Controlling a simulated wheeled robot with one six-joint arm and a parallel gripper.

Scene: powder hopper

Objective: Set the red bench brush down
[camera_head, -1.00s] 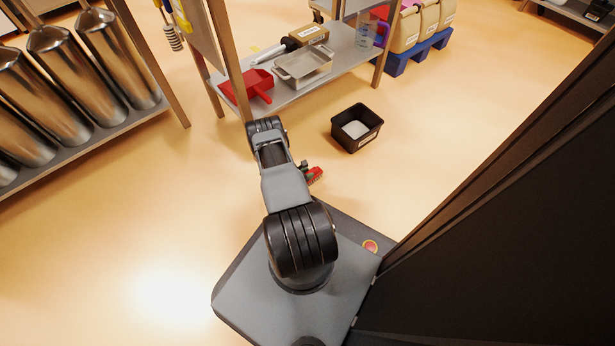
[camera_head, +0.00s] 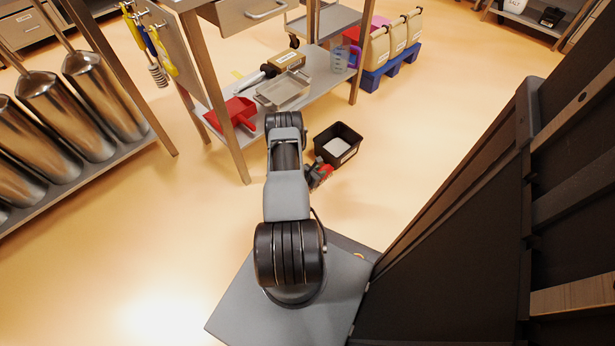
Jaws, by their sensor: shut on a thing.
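My gripper (camera_head: 314,177) shows only in part to the right of my forearm, which hides much of it. It is shut on the red bench brush (camera_head: 325,170), seen as a small red piece with dark parts around it. The brush is held just in front of the black bin, and I cannot tell whether they touch. Most of the brush's shape is hidden or too small to make out.
The black bin (camera_head: 321,151) with pale contents stands on the open floor. Behind it, a bench's lower shelf (camera_head: 318,88) holds a red dustpan (camera_head: 233,113), a metal tray (camera_head: 283,91) and a jug (camera_head: 340,60). Steel cylinders (camera_head: 100,92) stand left.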

